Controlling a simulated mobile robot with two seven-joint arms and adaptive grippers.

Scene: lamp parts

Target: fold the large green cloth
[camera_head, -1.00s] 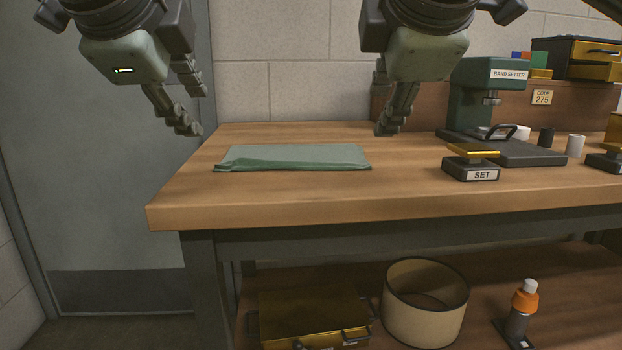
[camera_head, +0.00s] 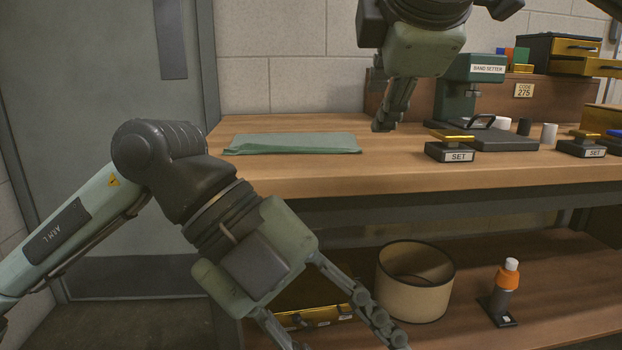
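The green cloth (camera_head: 292,143) lies on the left part of the wooden workbench top as a flat, narrow rectangle with layered edges, so it looks folded. Nothing touches it. My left gripper (camera_head: 345,333) is low in front of the bench, below the top's front edge and before the lower shelf. Its fingers are spread and empty, pointing down and right. One of its fingertips is cut off by the bottom edge.
The band setter (camera_head: 470,95) and a SET block (camera_head: 455,150) stand right of the cloth. A second SET block (camera_head: 582,148) is farther right. A brass box there is partly hidden by my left gripper.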

